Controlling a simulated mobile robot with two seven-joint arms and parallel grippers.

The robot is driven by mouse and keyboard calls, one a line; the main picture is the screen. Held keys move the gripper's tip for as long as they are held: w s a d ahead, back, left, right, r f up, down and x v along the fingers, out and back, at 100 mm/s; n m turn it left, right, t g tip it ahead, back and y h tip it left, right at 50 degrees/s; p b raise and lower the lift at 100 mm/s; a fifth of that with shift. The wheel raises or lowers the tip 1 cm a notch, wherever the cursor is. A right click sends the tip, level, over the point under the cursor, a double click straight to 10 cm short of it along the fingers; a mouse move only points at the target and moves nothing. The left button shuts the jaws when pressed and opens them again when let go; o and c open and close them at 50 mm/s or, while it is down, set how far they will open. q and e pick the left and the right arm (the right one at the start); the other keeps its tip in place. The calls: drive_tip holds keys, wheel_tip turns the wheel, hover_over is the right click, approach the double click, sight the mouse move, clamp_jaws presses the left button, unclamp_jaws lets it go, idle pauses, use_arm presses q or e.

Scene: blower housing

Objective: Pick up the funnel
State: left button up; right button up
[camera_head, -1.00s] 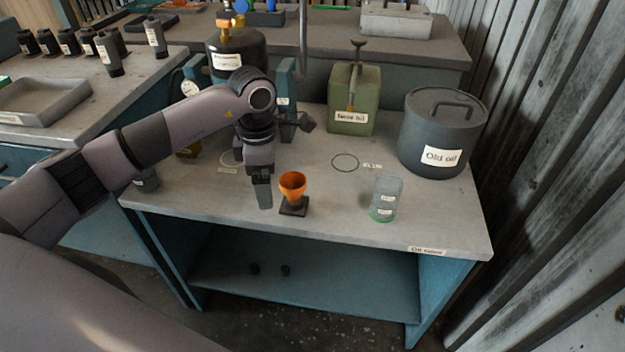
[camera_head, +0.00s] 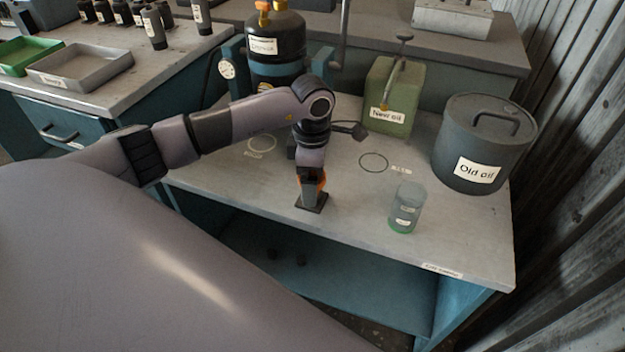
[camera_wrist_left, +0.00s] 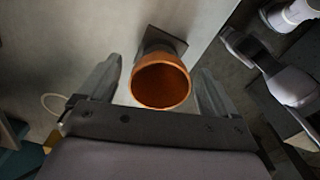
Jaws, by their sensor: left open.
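The orange funnel (camera_wrist_left: 160,82) stands on a small dark square base (camera_wrist_left: 162,40) on the workbench. In the head view only slivers of the funnel (camera_head: 322,184) show around my left gripper (camera_head: 312,190), which is in front of it; the dark base shows below. In the left wrist view my left gripper (camera_wrist_left: 157,88) is open, with one finger on each side of the funnel's mouth. Gaps show between the fingers and the funnel, so it is not gripped. My right gripper is in neither view.
A glass beaker (camera_head: 406,208) with green liquid stands right of the funnel. A green "New oil" can (camera_head: 391,97) and a grey "Old oil" pot (camera_head: 484,143) stand behind. A black tank (camera_head: 276,50) is at the back left. The bench's front right is clear.

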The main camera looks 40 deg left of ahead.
use_arm(q)
wheel_tip(320, 180, down, 2)
drive_tip(key=shift+f, duration=0.25)
drive_tip(key=c, duration=0.9)
drive_tip(key=shift+o, duration=0.2)
drive_tip(key=shift+r, duration=0.1)
